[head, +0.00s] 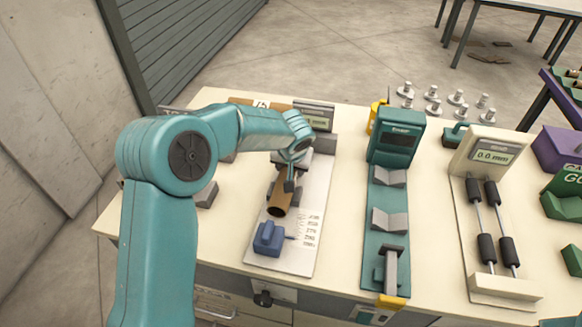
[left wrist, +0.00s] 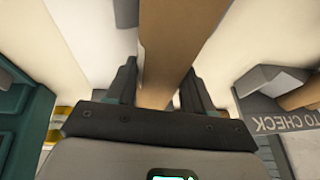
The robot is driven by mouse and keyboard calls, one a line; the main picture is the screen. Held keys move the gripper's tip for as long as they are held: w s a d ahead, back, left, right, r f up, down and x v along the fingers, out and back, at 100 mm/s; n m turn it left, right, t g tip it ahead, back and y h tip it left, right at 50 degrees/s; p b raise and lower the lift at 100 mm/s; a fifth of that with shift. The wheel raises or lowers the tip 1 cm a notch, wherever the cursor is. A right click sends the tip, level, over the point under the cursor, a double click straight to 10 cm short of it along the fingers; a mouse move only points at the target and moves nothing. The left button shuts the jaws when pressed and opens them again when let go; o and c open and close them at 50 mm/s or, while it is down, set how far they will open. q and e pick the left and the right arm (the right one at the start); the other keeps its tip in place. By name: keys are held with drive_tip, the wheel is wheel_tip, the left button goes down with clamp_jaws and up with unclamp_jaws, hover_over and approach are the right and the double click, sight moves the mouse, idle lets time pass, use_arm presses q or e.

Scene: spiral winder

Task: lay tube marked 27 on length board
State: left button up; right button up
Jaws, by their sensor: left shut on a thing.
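A brown cardboard tube (head: 279,194) is in my left gripper (head: 291,178) over the length board (head: 291,257). The board is a pale plate with a printed scale and a blue block (head: 268,238) near its front end. The tube's near end points toward the blue block. In the left wrist view the tube (left wrist: 176,40) runs between the two dark fingers of the left gripper (left wrist: 160,82). I cannot tell whether the tube touches the board's supports, and no number on it is readable. My right gripper is not in view.
A teal gauge stand (head: 398,143) with grey V-blocks and a white tester (head: 486,160) reading 0.0 mm stand to the right. Several metal weights (head: 455,97) stand behind. Another tube (left wrist: 300,97) lies by the "TO CHECK" label (left wrist: 290,127).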

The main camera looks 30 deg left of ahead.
use_arm(q)
drive_tip(key=shift+w+d, duration=0.1)
drive_tip(key=o, duration=1.2)
drive_tip(key=shift+f, duration=0.1)
drive_tip(key=shift+o, duration=0.2)
